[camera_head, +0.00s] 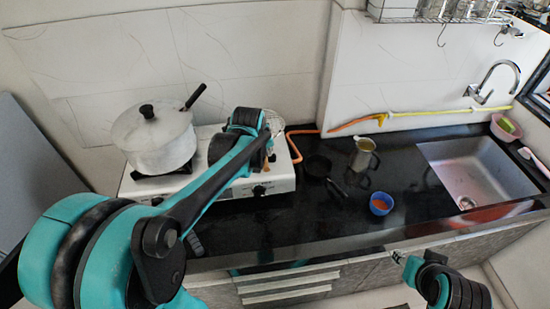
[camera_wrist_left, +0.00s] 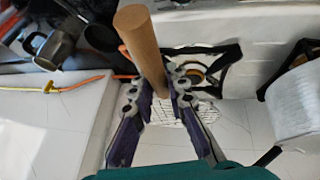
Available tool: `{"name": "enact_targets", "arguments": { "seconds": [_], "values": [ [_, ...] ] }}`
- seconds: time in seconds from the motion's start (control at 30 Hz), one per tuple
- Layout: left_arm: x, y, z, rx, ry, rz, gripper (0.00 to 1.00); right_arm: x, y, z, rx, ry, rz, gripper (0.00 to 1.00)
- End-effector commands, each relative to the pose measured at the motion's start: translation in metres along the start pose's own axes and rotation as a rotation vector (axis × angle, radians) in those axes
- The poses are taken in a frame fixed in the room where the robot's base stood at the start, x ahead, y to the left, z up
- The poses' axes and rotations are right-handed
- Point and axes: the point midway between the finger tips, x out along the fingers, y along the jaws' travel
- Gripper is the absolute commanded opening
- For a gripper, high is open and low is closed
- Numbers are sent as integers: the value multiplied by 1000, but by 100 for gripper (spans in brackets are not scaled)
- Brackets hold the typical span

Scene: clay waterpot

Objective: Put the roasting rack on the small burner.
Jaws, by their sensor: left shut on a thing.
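The roasting rack is a wire mesh (camera_wrist_left: 200,113) with a thick wooden handle (camera_wrist_left: 145,45). My left gripper (camera_wrist_left: 163,92) is shut around the handle. In the head view the handle's brown end (camera_head: 259,190) shows below my left wrist, over the right part of the white stove (camera_head: 282,178). My arm hides most of the rack there. The small burner (camera_wrist_left: 197,68), with a black support, shows beside the handle in the left wrist view. The mesh appears on the wall side of it; its height above the stove is unclear. My right gripper (camera_head: 398,258) is at the counter's front, apart from the rack.
A white lidded pot (camera_head: 158,140) stands on the stove's left burner, close to my left arm. A small black pan (camera_head: 318,167), a metal jug (camera_head: 362,154) and a blue bowl (camera_head: 380,203) stand right of the stove. An orange hose (camera_head: 293,145) runs behind. The sink (camera_head: 480,172) is far right.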

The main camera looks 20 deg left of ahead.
Motion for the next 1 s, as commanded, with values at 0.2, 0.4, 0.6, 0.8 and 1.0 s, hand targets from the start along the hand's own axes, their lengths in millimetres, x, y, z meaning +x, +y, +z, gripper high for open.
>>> {"name": "enact_targets", "arguments": {
  "seconds": [0.2, 0.4, 0.6, 0.8, 1.0],
  "values": [
    [22, -43, -24, 4, 46, -2, 0, 10, 0, 7, 0, 0, 0, 40],
    [30, -48, -24, 8, 52, -1, 0, 15, 0, 10, 0, 0, 0, 40],
    [46, -52, -16, 8, 52, -1, 0, 27, 0, 19, 0, 0, 0, 40],
    [68, -56, -5, 8, 52, -1, 0, 44, 0, 31, 0, 0, 0, 40],
    [82, -59, 2, 8, 52, -1, 0, 54, 0, 38, 0, 0, 0, 40]
  ]
}}
